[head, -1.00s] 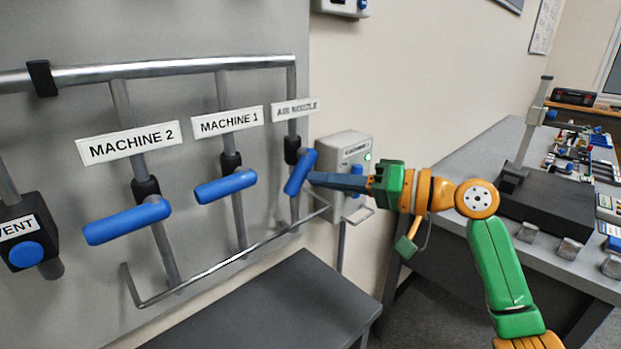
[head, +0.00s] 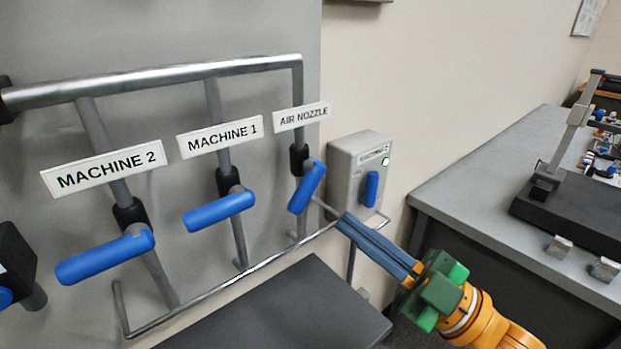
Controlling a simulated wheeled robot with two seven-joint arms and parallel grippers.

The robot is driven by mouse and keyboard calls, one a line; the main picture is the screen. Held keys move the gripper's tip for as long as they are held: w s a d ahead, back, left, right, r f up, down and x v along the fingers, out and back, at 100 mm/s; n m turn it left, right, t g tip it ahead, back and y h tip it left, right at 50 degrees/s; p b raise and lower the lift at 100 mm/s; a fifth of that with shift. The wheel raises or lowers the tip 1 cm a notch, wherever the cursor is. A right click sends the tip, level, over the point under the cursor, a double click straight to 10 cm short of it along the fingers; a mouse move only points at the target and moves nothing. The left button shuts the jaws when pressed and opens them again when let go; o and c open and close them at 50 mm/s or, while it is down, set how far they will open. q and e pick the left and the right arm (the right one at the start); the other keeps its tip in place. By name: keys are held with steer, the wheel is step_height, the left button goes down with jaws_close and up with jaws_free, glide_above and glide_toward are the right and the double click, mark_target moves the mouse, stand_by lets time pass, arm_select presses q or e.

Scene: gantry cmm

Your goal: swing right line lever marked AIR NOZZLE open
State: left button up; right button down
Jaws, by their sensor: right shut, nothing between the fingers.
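The AIR NOZZLE label (head: 302,116) is on the rightmost of the vertical pipes in the head view. Its blue lever (head: 307,187) sits below the label, tilted steeply, with its upper end to the right and lower end to the left. My right gripper (head: 342,219) is shut and empty. Its fingertips are just right of and below the lever, and there appears to be a small gap between them. My left gripper is not in view.
Blue levers for MACHINE 1 (head: 219,210) and MACHINE 2 (head: 105,254) stand to the left. A metal guard rail (head: 240,275) runs below the levers. A grey switch box (head: 352,160) is close on the right, above my gripper. A dark bench (head: 285,315) lies below.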

mark_target(306, 187)
steer(key=s+r+p+x, duration=0.1)
steer(key=p+x, duration=0.4)
steer(key=x, duration=0.5)
steer(key=f, duration=0.1)
steer(key=w+d+f, duration=0.1)
steer(key=w+f, duration=0.1)
steer(key=f, duration=0.1)
steer(key=shift+d, duration=0.2)
steer(key=shift+n, duration=0.5)
steer(key=n+g, duration=0.1)
steer(key=f+n+g, duration=0.1)
steer(key=n, duration=0.1)
steer(key=n+g, duration=0.1)
steer(key=shift+w+d+f+n+p, duration=0.15)
steer(key=shift+w+d+n+p, duration=0.15)
steer(key=shift+d+n, duration=0.1)
